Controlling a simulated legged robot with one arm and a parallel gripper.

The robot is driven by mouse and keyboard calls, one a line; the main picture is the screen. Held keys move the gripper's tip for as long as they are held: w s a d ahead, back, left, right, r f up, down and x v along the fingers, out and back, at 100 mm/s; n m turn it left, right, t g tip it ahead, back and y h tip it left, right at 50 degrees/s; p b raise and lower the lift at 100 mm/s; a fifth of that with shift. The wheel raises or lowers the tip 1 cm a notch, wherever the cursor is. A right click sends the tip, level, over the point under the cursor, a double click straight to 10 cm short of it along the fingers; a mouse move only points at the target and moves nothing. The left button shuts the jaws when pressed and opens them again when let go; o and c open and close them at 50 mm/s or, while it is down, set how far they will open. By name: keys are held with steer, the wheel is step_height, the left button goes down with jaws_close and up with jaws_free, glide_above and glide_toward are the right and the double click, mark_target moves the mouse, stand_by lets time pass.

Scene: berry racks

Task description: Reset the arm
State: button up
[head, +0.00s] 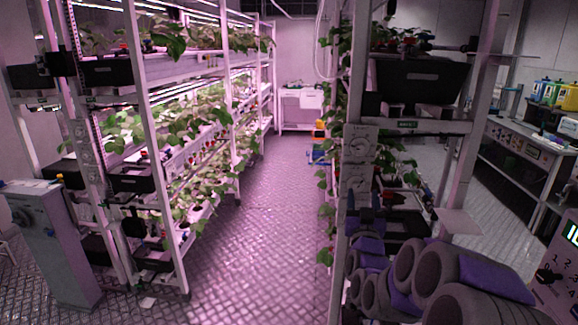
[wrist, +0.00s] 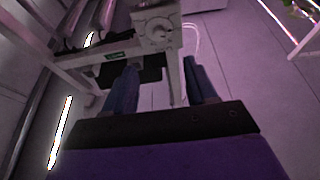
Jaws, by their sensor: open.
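My arm, grey with purple parts, is folded at the lower right of the head view. My gripper (wrist: 163,82) shows in the wrist view as two blue-grey fingers standing well apart. Nothing is held between them; a dark box and part of a rack frame (wrist: 90,67) show beyond. In the head view the gripper end of the arm is in front of the right rack's post (head: 343,250), where the fingers are small and dark. I cannot tell whether they touch the rack.
A tall plant rack (head: 150,150) stands on the left with leafy plants and a few red berries. A grey pedestal (head: 50,240) stands before it. The aisle floor (head: 265,210) between the racks is clear. A bench (head: 525,150) with bottles is at the right.

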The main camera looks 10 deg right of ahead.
steer(key=s+a+f+n+g+y, duration=0.3)
steer(key=a+f+g+y, duration=0.2)
steer(key=a, duration=0.4)
steer(key=s+a+f+g+y, duration=0.1)
steer(key=s+a+f+g, duration=0.2)
steer(key=s, duration=0.2)
steer(key=s+a+f+g+y, duration=0.1)
steer(key=s+a+f+g, duration=0.2)
steer(key=s, duration=0.3)
steer(key=s+a+f+g, duration=0.1)
steer(key=s+g, duration=0.5)
steer(key=s, duration=1.1)
steer(key=s+f+g, duration=0.2)
steer(key=s+g, duration=0.4)
steer(key=s, duration=1.2)
steer(key=shift+a+h, duration=0.4)
